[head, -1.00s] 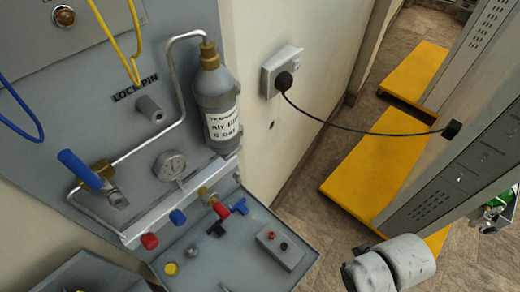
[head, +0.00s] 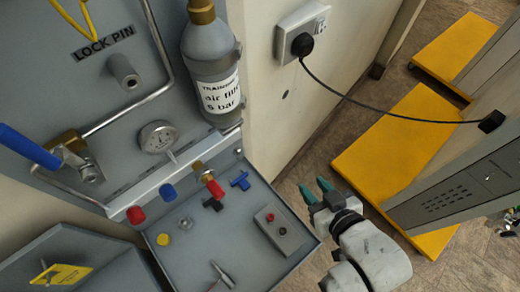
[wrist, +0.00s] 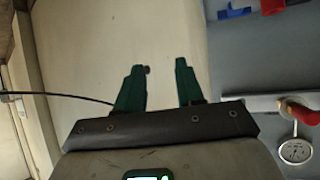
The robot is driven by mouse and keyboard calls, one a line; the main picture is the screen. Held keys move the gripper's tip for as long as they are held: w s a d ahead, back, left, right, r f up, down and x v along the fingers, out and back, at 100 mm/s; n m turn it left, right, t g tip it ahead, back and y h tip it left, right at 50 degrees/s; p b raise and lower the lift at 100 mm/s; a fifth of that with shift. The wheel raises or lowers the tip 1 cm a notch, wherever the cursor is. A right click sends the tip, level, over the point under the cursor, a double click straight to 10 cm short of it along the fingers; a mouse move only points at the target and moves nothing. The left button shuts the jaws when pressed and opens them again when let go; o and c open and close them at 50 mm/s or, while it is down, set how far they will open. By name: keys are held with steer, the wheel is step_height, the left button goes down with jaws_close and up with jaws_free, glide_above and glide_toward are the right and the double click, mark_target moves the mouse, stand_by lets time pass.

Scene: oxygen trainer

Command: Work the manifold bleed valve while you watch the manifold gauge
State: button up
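The manifold is a pale grey bar (head: 150,185) along the panel's lower edge. A round white-faced gauge (head: 158,136) stands above it; its reading is too small to tell. The gauge also shows in the wrist view (wrist: 295,151). The bar carries a red knob (head: 135,214), a blue knob (head: 168,192) and a brass fitting with a red handle (head: 212,185); no label shows which is the bleed valve. The red handle is also in the wrist view (wrist: 300,112). My gripper (head: 316,190) is open and empty, right of the tray and apart from the manifold.
A grey tray (head: 200,262) below the manifold holds a blue tee (head: 240,181), a button box (head: 281,232) and small parts. A grey bottle (head: 210,55) stands above. A black cable (head: 390,112) runs from a wall socket (head: 303,35) across the gap, behind my gripper. Yellow platforms (head: 390,150) lie right.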

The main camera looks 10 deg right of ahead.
steer(key=a+r+n+t+y+b, duration=0.1)
steer(key=a+r+n+t+y, duration=0.1)
steer(key=a+r+y, duration=0.3)
steer(key=n+t+y, duration=0.1)
steer(key=t+y, duration=0.1)
glide_toward(240, 156)
steer(key=p+x, duration=0.1)
steer(key=x, duration=0.9)
steer(key=shift+w+a+r, duration=0.1)
steer(key=shift+w+a, duration=0.05)
steer(key=shift+w, duration=0.15)
jaws_close()
